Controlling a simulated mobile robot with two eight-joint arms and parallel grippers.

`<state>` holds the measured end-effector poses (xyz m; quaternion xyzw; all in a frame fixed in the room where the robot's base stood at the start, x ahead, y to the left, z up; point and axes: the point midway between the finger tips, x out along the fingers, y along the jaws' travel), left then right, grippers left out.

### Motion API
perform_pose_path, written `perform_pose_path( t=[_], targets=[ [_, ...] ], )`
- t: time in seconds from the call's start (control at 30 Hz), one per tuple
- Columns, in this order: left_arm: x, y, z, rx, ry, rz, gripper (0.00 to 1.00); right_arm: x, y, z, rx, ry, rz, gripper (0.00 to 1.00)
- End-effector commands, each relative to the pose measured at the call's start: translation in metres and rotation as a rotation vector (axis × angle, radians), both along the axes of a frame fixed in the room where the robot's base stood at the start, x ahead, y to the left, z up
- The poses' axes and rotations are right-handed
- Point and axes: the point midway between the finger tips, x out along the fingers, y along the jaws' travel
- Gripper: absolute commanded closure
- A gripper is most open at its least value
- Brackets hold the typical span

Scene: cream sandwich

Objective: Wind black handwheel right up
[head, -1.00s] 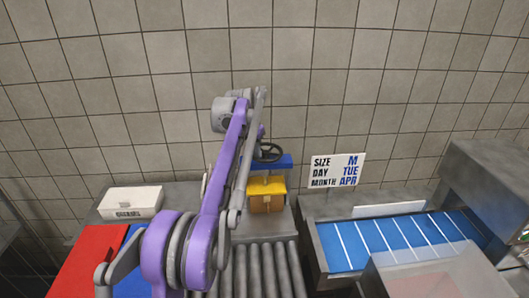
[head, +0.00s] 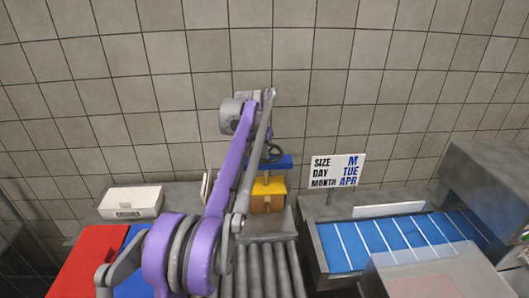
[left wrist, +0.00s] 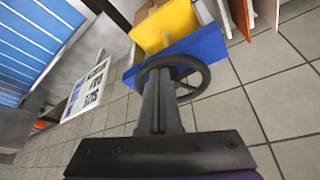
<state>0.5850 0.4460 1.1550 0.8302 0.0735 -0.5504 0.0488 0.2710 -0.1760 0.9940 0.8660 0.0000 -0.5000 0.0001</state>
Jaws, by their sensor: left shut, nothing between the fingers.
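The black handwheel (head: 274,153) sits on top of a blue plate (head: 283,161) above a yellow block (head: 268,186), at the end of the roller conveyor. My purple arm hides its left part in the head view. In the left wrist view the handwheel (left wrist: 204,77) shows as a black ring with the blue plate and yellow block beyond it. My left gripper (left wrist: 160,76) is shut, with nothing between its fingers. Its fingertips overlap the wheel's ring in that view; I cannot tell whether they touch it. My right gripper is not in view.
A sign reading size, day and month (head: 337,170) stands right of the wheel. A blue belt (head: 390,240) with white lines lies at right. Rollers (head: 268,270) run in front. A white box (head: 131,202) and a red panel (head: 88,265) are at left. A tiled wall is behind.

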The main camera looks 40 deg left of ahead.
Motion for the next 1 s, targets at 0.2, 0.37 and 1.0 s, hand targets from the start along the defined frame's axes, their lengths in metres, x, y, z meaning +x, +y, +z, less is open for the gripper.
perform_pose_path(
  t=[0.2,0.37,1.0],
  targets=[
    [0.009,-0.011,0.001,0.001,-0.001,-0.001,1.00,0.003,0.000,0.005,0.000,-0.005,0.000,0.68],
    [0.011,-0.014,0.000,0.000,-0.001,0.000,1.00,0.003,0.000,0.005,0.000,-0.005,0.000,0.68],
    [0.029,-0.024,0.002,0.001,-0.001,-0.001,1.00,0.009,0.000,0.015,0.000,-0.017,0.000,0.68]
  ],
)
